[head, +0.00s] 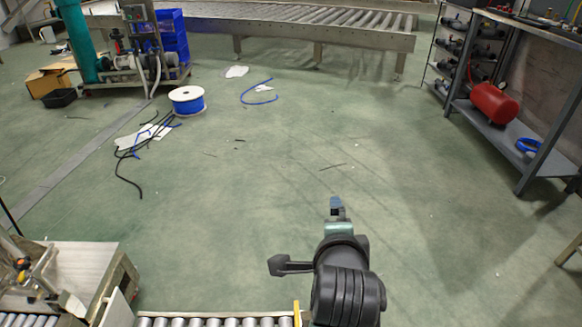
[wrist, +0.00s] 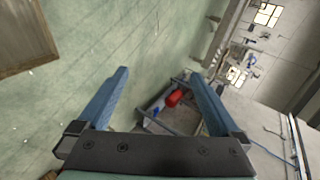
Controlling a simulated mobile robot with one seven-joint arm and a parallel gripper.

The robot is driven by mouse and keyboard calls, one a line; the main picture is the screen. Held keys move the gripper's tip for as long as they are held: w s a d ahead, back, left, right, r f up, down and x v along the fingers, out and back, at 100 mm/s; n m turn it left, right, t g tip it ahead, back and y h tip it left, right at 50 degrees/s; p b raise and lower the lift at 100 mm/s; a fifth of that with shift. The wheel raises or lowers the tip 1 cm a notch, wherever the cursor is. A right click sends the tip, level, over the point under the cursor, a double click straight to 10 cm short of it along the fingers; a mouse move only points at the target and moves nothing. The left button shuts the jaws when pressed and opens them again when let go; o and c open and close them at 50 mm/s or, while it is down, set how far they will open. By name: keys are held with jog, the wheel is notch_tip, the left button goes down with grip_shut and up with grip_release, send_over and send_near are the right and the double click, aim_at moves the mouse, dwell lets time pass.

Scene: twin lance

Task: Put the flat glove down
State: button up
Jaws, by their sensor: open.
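My gripper (head: 337,207) reaches out over the green floor in the head view. In the wrist view my gripper (wrist: 160,74) has its two blue fingers spread wide, with nothing between them. I cannot make out a flat glove for certain in either view. A flat white piece (head: 236,71) lies on the floor near the roller conveyor, too small to identify. Another white piece (head: 132,138) lies under dark and blue hose lengths at the left. Both are well away from my gripper.
A roller conveyor (head: 290,24) crosses the back. A white-and-blue reel (head: 187,99) stands on the floor. A grey shelf unit with a red tank (head: 494,103) stands at the right. A bench (head: 85,268) and rollers (head: 215,321) lie in front. The middle floor is mostly clear.

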notch_tip(320, 180, up, 15)
jog(key=w+a+n+t, duration=0.1)
jog(key=a+n+t, duration=0.1)
jog(key=n+t, duration=0.3)
jog(key=s+a+r+n+t, duration=0.2)
jog(key=s+r+n+t, duration=0.1)
jog(key=r, duration=0.7)
jog(key=s+a+r+n+t+y, duration=0.1)
jog(key=s+a+r+n+t, duration=0.1)
jog(key=s+r+n+t, duration=0.2)
jog(key=s+a+r+n+t, duration=0.2)
jog(key=s+r+n+t, duration=0.2)
jog(key=r, duration=1.1)
jog(key=s+n, duration=0.2)
jog(key=s, duration=0.2)
jog(key=shift+r+y, duration=0.3)
jog(key=shift+r, duration=0.1)
jog(key=shift+s, duration=0.1)
